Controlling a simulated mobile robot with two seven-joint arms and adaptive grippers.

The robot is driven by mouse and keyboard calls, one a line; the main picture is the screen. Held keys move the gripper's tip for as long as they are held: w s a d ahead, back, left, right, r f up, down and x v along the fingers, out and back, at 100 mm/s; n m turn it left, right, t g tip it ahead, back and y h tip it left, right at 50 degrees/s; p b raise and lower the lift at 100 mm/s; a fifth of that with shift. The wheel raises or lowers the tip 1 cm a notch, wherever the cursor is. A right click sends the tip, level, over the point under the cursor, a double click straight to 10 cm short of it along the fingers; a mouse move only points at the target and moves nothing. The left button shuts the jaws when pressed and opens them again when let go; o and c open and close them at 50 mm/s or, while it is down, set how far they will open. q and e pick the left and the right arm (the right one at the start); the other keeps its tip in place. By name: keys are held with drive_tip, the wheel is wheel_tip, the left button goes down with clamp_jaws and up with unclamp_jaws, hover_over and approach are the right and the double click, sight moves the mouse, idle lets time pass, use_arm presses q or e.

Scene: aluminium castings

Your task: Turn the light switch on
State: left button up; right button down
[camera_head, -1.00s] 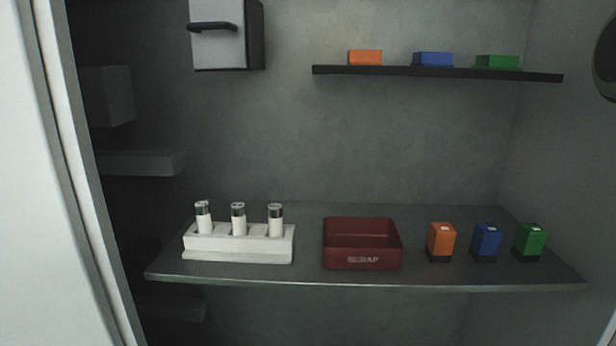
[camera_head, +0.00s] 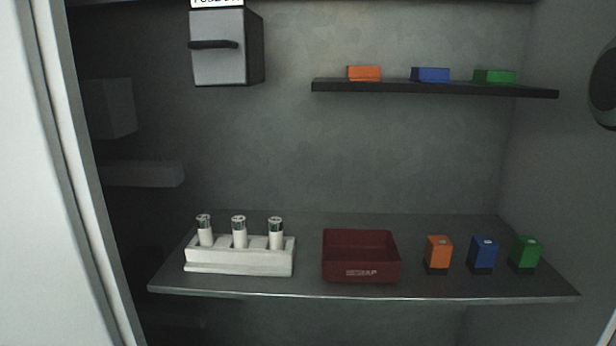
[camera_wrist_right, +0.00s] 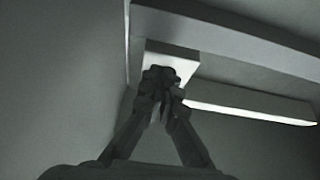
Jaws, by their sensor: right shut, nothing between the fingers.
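My right gripper (camera_wrist_right: 162,78) shows in the right wrist view with its two fingers closed together at the tips and nothing between them. Just beyond the fingertips is a pale rectangular block (camera_wrist_right: 184,63); I cannot tell whether it is the light switch, or whether the fingers touch it. Neither gripper shows in the head view, and my left gripper is in no view.
A grey box with a dark handle (camera_head: 225,62) hangs on the back wall. A shelf (camera_head: 440,89) holds orange, blue and green blocks. The lower shelf (camera_head: 310,288) carries a white rack (camera_head: 240,263) with cylinders, a red bin (camera_head: 360,270) and three coloured blocks. A dark round object (camera_head: 603,85) is at right.

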drive_tip(key=shift+w, duration=0.45)
drive_tip(key=shift+r, duration=0.3)
idle(0.4)
drive_tip(key=shift+a+f, duration=0.15)
drive_tip(key=shift+a, duration=1.05)
drive_tip(key=shift+a, duration=0.15)
